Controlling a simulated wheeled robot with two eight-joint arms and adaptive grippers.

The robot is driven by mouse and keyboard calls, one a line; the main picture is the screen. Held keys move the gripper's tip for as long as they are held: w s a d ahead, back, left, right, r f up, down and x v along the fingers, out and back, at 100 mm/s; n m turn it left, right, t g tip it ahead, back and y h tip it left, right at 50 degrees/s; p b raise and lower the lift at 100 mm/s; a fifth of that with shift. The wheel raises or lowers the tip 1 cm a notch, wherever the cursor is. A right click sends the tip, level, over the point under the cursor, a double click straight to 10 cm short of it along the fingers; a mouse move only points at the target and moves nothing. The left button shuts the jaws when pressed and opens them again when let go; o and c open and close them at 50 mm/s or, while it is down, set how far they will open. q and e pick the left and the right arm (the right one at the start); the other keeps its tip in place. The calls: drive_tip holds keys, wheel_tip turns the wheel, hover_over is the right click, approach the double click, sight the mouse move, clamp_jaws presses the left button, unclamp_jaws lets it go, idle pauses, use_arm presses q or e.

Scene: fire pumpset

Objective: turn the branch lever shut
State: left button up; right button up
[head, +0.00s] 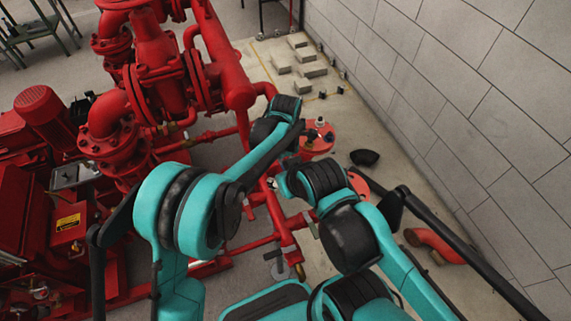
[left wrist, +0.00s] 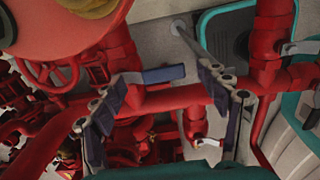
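In the left wrist view a blue-grey lever handle (left wrist: 165,74), which looks like the branch lever, lies across the gap between my left fingertips, beside a red pipe (left wrist: 170,99). My left gripper (left wrist: 164,82) is open, with one finger on each side of the handle. I see no clear contact. In the head view my left gripper is mostly hidden behind my own arm links, and I cannot pick out this lever there. My right arm reaches in from the lower right; I cannot make out its gripper.
A grey lever (left wrist: 300,47) sits on a red pipe at the right of the wrist view. A red handwheel (left wrist: 48,72) is at the left. Red pump pipework (head: 160,60) fills the head view's left. A block wall (head: 470,90) closes the right side.

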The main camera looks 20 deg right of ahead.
use_arm(q)
wheel_tip(320, 180, up, 12)
idle(0.6)
drive_tip(key=s+a+r+m+t+h, duration=0.15)
drive_tip(key=a+r+m, duration=0.25)
drive_tip(key=a, duration=0.8)
drive_tip(key=a+r+m+t, duration=0.2)
drive_tip(key=a+r+m, duration=0.15)
drive_tip(key=a, duration=0.85)
drive_tip(key=s+a+f+m+t, duration=0.2)
drive_tip(key=s+a+m, duration=0.3)
drive_tip(key=a, duration=0.4)
drive_tip(key=s+a+f+m+t+y, duration=0.1)
drive_tip(key=s+a+f+m, duration=0.2)
drive_tip(key=a, duration=0.6)
drive_tip(key=s+m, duration=0.2)
drive_tip(key=shift+s+t, duration=0.35)
drive_tip(key=shift+s, duration=0.05)
